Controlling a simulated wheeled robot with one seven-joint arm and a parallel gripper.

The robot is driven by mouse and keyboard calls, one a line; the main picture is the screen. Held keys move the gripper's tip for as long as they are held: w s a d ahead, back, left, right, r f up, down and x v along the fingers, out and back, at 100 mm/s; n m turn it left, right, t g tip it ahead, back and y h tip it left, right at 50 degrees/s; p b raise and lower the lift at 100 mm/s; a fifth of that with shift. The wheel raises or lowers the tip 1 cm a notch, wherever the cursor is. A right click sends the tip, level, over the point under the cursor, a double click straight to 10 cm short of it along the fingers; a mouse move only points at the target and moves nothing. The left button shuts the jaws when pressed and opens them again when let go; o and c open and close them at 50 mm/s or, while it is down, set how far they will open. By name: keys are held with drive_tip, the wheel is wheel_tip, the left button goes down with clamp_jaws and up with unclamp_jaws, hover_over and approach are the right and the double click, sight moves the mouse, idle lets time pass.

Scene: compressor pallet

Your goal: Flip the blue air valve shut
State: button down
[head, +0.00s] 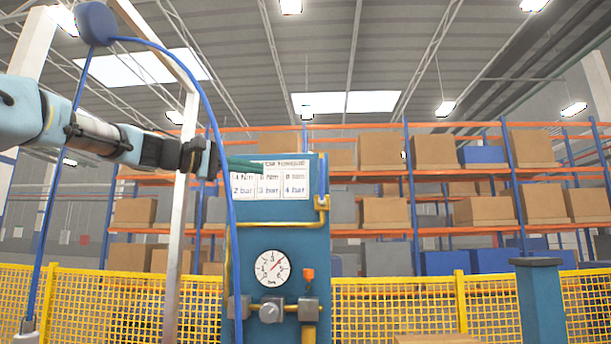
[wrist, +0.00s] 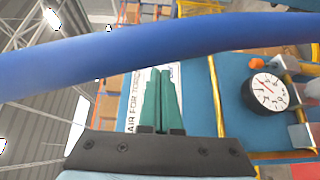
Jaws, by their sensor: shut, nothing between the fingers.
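My gripper (head: 243,165) has green fingers that are shut and empty, in front of the sign on the blue panel (head: 290,232). The fingers also show in the wrist view (wrist: 160,100), over the sign. On the panel's lower right, a valve with an orange-red handle (head: 308,274) stands upright above a grey block on the yellow pipe. That handle shows at the right in the wrist view (wrist: 288,68), apart from the fingers.
A blue hose (head: 214,120) hangs in front of the panel and crosses the wrist view (wrist: 150,50) close to the camera. A round gauge (head: 272,267) sits left of the handle. A grey upright post (head: 181,210) stands by my arm. Yellow fencing (head: 400,305) runs behind.

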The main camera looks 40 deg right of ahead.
drive_tip(key=p, duration=0.5)
approach(322, 181)
drive_tip(key=w+d+r, duration=0.2)
drive_tip(key=w+d, duration=0.1)
drive_tip(key=d, duration=0.2)
drive_tip(key=shift+s+d+f+p, duration=0.1)
drive_tip(key=shift+s+d+p, duration=0.1)
drive_tip(key=shift+s+d, duration=0.35)
drive_tip(key=shift+s+d+f+p, duration=0.1)
drive_tip(key=shift+s+d+p, duration=0.15)
drive_tip(key=shift+s, duration=0.5)
drive_tip(key=shift+r, duration=0.15)
drive_tip(key=shift+s+d+r+y+p, duration=0.15)
drive_tip(key=shift+y+p, duration=0.15)
drive_tip(key=shift+p, duration=0.25)
